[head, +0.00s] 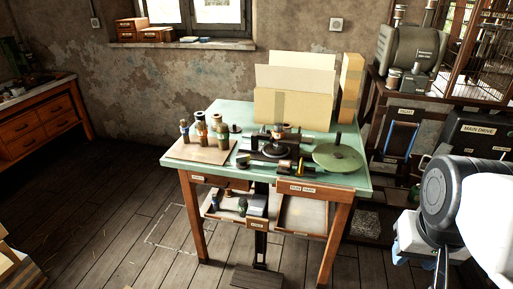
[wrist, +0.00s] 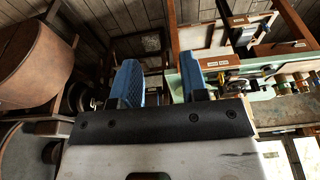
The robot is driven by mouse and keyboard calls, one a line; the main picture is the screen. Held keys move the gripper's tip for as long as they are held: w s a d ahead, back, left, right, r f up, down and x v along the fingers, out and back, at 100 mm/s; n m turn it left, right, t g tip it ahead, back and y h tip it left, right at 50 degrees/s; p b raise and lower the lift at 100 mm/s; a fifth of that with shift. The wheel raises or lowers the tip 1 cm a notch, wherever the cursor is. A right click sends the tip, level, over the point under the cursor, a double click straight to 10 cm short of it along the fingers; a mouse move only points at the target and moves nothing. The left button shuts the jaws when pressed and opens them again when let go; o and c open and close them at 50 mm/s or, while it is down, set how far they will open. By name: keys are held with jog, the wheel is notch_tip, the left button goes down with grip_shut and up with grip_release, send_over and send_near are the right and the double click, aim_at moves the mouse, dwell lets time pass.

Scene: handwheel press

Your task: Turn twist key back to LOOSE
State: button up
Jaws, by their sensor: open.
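My gripper (wrist: 160,78) shows in the wrist view with its two blue fingers spread apart and nothing between them. In the head view my arm is at the right edge, off to the right of the green-topped workbench (head: 352,179) and not touching it. A small press assembly with a black round wheel (head: 275,149) stands in the middle of the bench. A green disc (head: 338,156) lies to its right. The twist key is too small to pick out among these parts, and no LOOSE marking is readable.
Several spools and bottles stand on a board (head: 184,154) at the bench's left. An open cardboard box (head: 290,104) stands at the back. Drawers and trays (head: 305,215) sit below the top. A cabinet marked MAIN DRIVE (head: 477,140) is at right.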

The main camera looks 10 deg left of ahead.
jog(key=w+a+r+m, duration=0.2)
jog(key=w+a, duration=0.1)
jog(key=w, duration=0.5)
jog(key=w+a+r+m, duration=0.1)
jog(key=w+a+r, duration=0.15)
jog(key=w, duration=0.65)
jog(key=m+g, duration=0.3)
jog(key=m, duration=0.6)
send_over(243, 156)
jog(key=f, duration=1.9)
jog(key=shift+d+f, duration=0.15)
jog(key=shift+d, duration=0.15)
jog(key=shift+w+a+f, duration=0.1)
jog(key=shift+a+f, duration=0.2)
jog(key=shift+a, duration=0.1)
jog(key=shift+f, duration=3.9)
